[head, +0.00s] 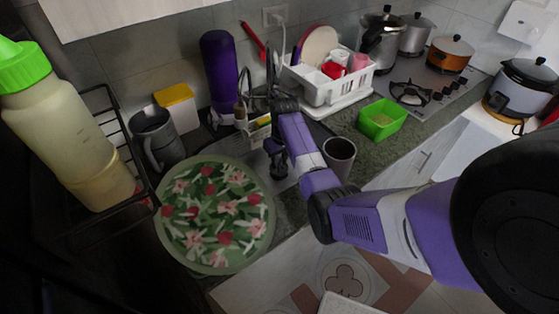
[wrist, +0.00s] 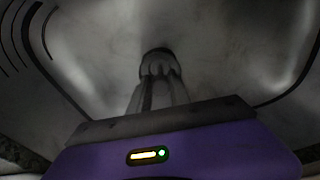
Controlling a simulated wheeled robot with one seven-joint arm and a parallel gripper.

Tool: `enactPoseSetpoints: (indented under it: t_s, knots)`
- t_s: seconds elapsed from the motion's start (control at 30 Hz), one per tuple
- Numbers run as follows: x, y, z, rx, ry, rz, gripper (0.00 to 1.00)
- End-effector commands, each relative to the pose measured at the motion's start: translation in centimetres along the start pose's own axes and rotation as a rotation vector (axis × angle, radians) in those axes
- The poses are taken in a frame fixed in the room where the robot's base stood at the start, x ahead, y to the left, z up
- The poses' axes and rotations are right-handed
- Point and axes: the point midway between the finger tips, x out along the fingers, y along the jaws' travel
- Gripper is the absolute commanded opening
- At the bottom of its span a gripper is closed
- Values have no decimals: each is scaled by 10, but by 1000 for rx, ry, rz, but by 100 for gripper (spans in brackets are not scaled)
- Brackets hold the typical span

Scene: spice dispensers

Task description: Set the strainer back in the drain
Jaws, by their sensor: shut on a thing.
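In the wrist view my gripper (wrist: 161,72) points down into the grey metal sink (wrist: 225,60), its fingers close together. A small dark round shape (wrist: 157,53) shows right at the fingertips. I cannot tell how much of it is the strainer and how much is the drain opening, as the fingers cover most of it. The gripper is shut on the strainer, which is mostly hidden. In the head view my gripper (head: 278,165) is small and dark, low over the sink (head: 253,160). Neither strainer nor drain can be made out there.
A floral round tray (head: 215,215) covers the sink's left front side. A grey cup (head: 340,155) stands on the counter right of my arm. A green box (head: 382,120), a white dish rack (head: 350,84), a dark grey mug (head: 155,138) and a purple bottle (head: 220,70) surround the sink.

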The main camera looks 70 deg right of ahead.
Motion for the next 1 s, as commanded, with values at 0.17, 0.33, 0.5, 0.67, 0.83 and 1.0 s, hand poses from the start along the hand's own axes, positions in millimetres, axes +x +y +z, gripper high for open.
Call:
enactPoseSetpoints:
  t_s: [0.17,0.33,0.5,0.67,0.83,1.0]
  knots:
    - [4,0,1,0,0,0,0]
    - [8,0,1,0,0,0,0]
    - [12,0,1,0,0,0,0]
    - [15,0,2,0,0,0,0]
    - [19,0,2,0,0,0,0]
    - [23,0,3,0,0,0,0]
